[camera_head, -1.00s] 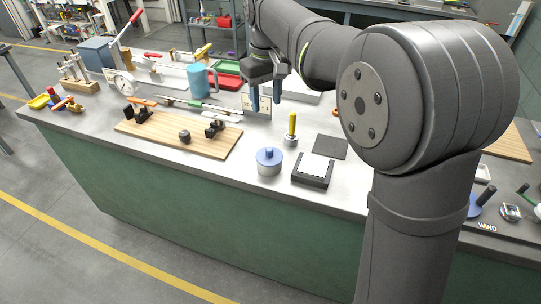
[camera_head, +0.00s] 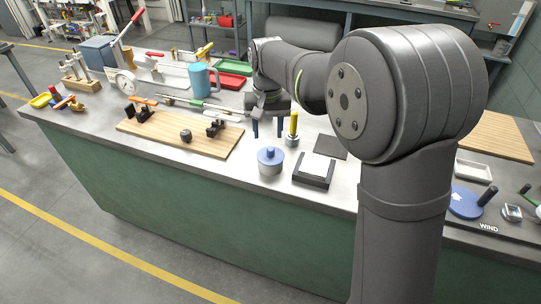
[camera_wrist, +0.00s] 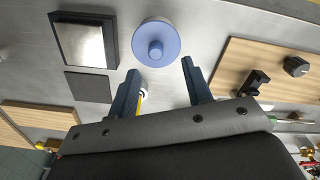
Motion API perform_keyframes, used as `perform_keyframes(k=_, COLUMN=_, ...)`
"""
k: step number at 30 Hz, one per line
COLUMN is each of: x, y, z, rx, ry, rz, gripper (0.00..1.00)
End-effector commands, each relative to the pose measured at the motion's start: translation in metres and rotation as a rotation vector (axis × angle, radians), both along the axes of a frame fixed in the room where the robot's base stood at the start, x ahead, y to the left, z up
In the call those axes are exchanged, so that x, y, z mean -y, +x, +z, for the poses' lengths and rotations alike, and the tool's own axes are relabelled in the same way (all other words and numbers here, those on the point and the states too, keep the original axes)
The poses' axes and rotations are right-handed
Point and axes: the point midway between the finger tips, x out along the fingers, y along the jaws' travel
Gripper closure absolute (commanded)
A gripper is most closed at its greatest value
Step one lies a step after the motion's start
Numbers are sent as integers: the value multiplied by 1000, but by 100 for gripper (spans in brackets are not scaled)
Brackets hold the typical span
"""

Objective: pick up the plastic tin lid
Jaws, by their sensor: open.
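The plastic tin lid (camera_head: 270,154) is blue and round with a knob on top. It sits on a short grey metal tin (camera_head: 271,168) near the front edge of the bench. In the wrist view the lid (camera_wrist: 156,41) shows from above, just beyond and between the fingertips. My gripper (camera_head: 268,130) is open and empty, behind the tin in the head view and apart from it. Its two blue-grey fingers also show in the wrist view (camera_wrist: 160,70), spread apart.
A yellow-handled tool (camera_head: 293,126) stands upright close to the right of my gripper. A black-framed tray (camera_head: 314,171) lies right of the tin, with a dark square pad (camera_head: 331,147) behind it. A wooden board (camera_head: 165,139) with black fixtures lies to the left.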

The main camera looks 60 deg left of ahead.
Motion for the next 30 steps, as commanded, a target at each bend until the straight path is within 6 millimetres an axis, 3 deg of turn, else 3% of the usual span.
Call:
perform_keyframes(k=8, x=0, y=1, z=-23, rx=0, ry=-1, rz=0, gripper=54)
perform_keyframes(k=18, x=-2, y=9, z=-67, rx=0, ry=-2, rz=1, gripper=54)
perform_keyframes(k=26, x=-2, y=9, z=-70, rx=0, ry=1, rz=1, gripper=54)
perform_keyframes(k=30, x=-2, y=9, z=-70, rx=0, ry=1, rz=1, gripper=78)
